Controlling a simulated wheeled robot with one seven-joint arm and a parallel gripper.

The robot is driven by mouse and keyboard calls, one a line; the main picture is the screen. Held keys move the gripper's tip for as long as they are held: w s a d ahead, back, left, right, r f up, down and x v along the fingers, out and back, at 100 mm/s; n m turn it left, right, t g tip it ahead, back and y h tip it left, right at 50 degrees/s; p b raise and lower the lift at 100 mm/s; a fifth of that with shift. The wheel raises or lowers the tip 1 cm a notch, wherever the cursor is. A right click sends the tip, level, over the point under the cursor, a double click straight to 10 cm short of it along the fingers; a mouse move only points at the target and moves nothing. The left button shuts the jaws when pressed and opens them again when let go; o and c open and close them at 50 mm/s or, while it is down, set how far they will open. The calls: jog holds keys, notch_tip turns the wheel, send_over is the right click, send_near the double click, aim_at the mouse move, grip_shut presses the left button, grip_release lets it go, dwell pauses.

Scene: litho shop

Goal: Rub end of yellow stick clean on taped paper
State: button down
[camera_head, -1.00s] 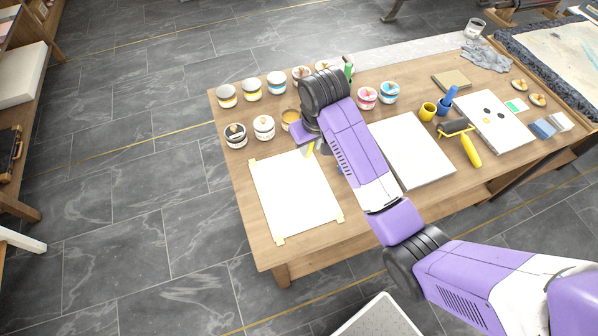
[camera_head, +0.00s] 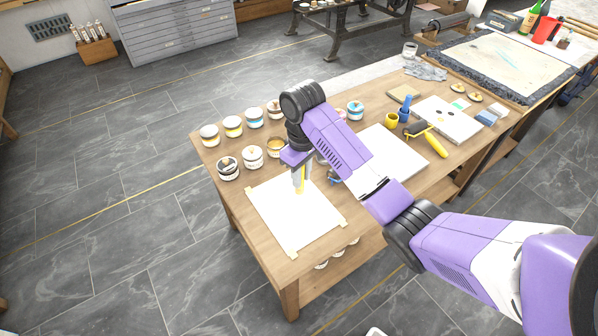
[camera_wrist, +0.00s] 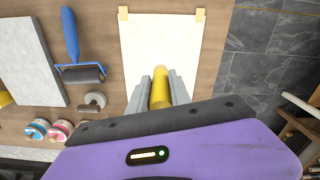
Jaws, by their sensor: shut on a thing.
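The white paper (camera_head: 283,218) lies flat on the wooden table, held by tape at its corners. It also shows in the wrist view (camera_wrist: 165,47), with two tape tabs at its top edge. My gripper (camera_head: 300,188) is over the paper's upper right part. In the wrist view my gripper (camera_wrist: 160,93) is shut on the yellow stick (camera_wrist: 160,86), which stands between its grey fingers. The stick (camera_head: 301,188) shows only as a small yellow strip in the head view. I cannot tell whether its end touches the paper.
Several ink tins (camera_head: 232,126) stand along the table's far left side. A white slab (camera_head: 388,163) lies right of the paper.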

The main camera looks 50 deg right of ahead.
aim_at(301, 193)
jog(key=shift+f+b, duration=2.55)
jog(key=shift+b, duration=0.05)
jog(key=shift+r, duration=0.1)
